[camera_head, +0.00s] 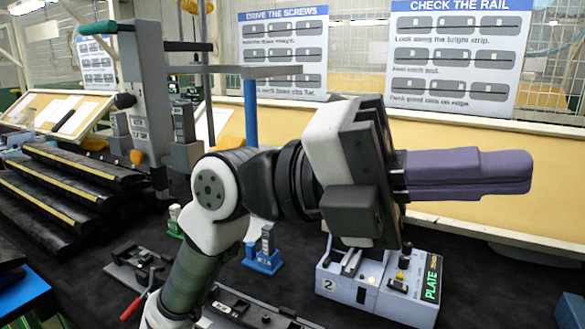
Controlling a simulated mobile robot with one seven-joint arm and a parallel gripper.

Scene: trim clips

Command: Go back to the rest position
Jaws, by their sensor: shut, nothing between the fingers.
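My gripper (524,172) is raised at the middle right, pointing to the right. Its purple fingers lie together with nothing held between them. My arm comes up from the lower left and bends to the right. The gripper is in the air, above and apart from a light grey box (366,294) marked "2" and "PLATE".
A dark table (500,280) spreads below. Black rails with yellow strips (62,195) are stacked at left, beside a grey upright press (150,95). Dark fixtures (240,305) lie in front. Instruction boards (455,60) stand at the back.

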